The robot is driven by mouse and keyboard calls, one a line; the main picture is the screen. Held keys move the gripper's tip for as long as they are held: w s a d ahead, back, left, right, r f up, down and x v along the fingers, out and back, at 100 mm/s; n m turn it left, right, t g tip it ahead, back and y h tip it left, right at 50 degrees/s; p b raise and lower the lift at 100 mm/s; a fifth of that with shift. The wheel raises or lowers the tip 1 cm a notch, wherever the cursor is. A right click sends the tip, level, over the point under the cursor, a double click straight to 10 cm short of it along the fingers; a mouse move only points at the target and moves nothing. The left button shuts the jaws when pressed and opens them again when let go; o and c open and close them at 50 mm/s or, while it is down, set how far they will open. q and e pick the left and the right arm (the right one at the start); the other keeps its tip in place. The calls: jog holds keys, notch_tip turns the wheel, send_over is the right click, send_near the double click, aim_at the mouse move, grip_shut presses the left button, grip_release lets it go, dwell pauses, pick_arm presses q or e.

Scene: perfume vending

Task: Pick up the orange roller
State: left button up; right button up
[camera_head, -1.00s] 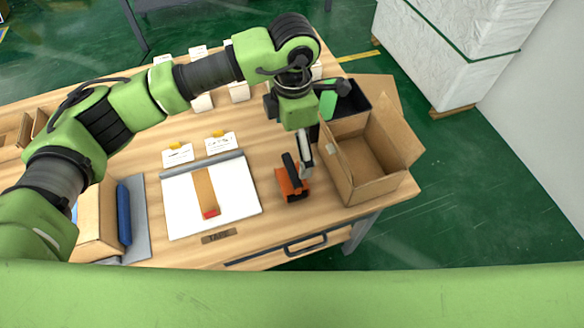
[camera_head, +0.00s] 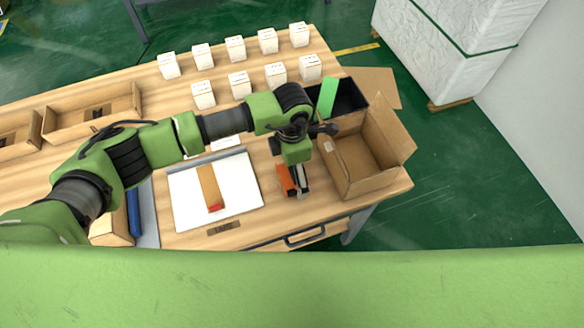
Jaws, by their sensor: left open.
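The orange roller (camera_head: 286,182), an orange and black tool, lies on the wooden table (camera_head: 320,205) just left of the open cardboard box. My left gripper (camera_head: 300,180) points down right over it, with its dark and silver fingers at the roller's right side. The gripper is open. The wrist above hides the roller's far part, and I cannot tell whether the fingers touch it. My right gripper is not in view.
The open cardboard box (camera_head: 352,178) stands close on the right, with a black bin (camera_head: 350,99) behind it. A white board (camera_head: 240,190) bearing a brown strip lies to the left. Several small white boxes (camera_head: 235,48) stand at the back.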

pick_arm(q)
jog(key=c, duration=1.1)
jog(key=shift+o, duration=0.2)
jog(key=shift+r, duration=0.1)
